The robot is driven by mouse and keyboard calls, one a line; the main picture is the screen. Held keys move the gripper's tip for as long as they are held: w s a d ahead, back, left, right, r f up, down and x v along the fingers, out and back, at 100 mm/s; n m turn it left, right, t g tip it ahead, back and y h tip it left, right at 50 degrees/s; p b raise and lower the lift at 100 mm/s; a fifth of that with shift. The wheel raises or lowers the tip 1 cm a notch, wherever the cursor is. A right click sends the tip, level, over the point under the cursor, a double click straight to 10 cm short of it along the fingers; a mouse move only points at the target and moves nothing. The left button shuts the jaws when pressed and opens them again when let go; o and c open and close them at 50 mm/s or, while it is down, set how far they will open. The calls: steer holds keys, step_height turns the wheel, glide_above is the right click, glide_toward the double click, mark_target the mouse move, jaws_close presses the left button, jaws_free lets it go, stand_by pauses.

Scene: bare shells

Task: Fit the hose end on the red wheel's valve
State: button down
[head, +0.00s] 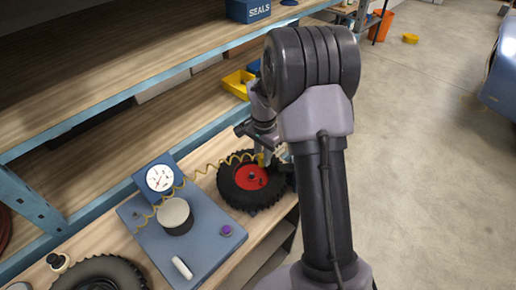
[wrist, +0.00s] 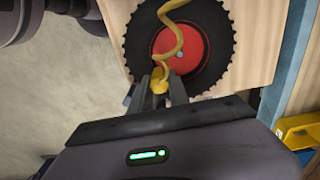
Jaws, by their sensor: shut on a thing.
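The red wheel (head: 243,182) with its black knobbly tyre lies flat on the bench. It also shows in the wrist view (wrist: 196,64). My gripper (wrist: 160,82) is shut on the yellow hose end (wrist: 158,86), over the wheel's near side in the wrist view. In the head view my gripper (head: 262,161) is at the rim's upper right, partly hidden by my arm. The coiled yellow hose (head: 205,172) runs from the gauge unit (head: 160,178) to the gripper. A small stub shows near the hub; I cannot tell whether it is the valve or whether the hose end touches it.
A blue base plate (head: 205,250) with a round pale-topped can (head: 175,215) stands left of the wheel. Another tyre (head: 98,274) lies at the front left. A yellow bin (head: 238,83) and a blue SEALS box (head: 248,10) sit behind. Open floor lies right.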

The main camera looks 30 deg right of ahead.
steer(key=shift+w+a+f+b, duration=0.1)
steer(key=shift+f+b, duration=0.3)
steer(key=shift+f, duration=0.25)
steer(key=shift+f+b, duration=1.45)
steer(key=shift+f, duration=0.85)
steer(key=shift+f+b, duration=0.35)
steer(key=shift+b, duration=0.2)
steer(key=shift+f+b, duration=0.55)
steer(key=shift+f, duration=0.1)
steer(key=shift+f+b, duration=0.3)
steer(key=shift+b, duration=0.15)
steer(key=shift+f, duration=0.15)
steer(key=shift+f+b, duration=0.15)
steer(key=shift+b, duration=0.2)
